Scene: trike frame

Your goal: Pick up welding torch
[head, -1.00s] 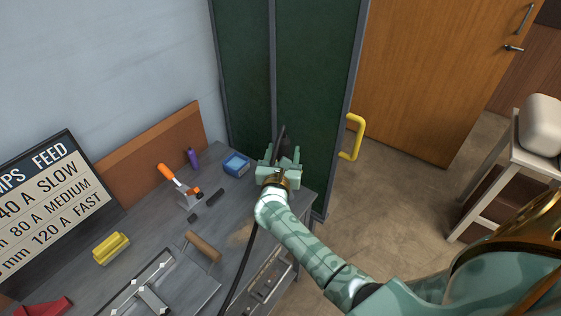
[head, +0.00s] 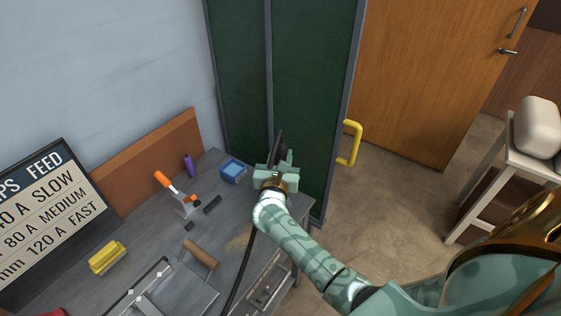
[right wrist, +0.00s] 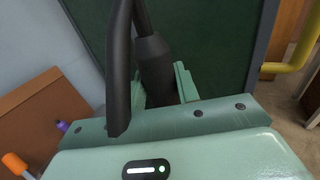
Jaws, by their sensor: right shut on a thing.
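The welding torch is a black tool with a thick dark body; its upper part (head: 279,142) sticks up from my right gripper in the head view. My right gripper (head: 276,162) is shut on it at the far right corner of the bench, in front of the green panels. In the right wrist view the torch body (right wrist: 155,65) sits between the pale green fingers (right wrist: 160,85). A black cable (head: 243,262) runs down from beside my right wrist across the bench. The torch's lower part is hidden by the gripper. My left gripper is not in view.
The grey workbench (head: 232,215) holds a blue box (head: 233,172), a purple bottle (head: 189,165), an orange-handled clamp (head: 165,182), a yellow block (head: 107,257) and a wooden-handled tool (head: 201,255). A yellow handle (head: 350,143) projects right of the panels. Open floor lies beyond.

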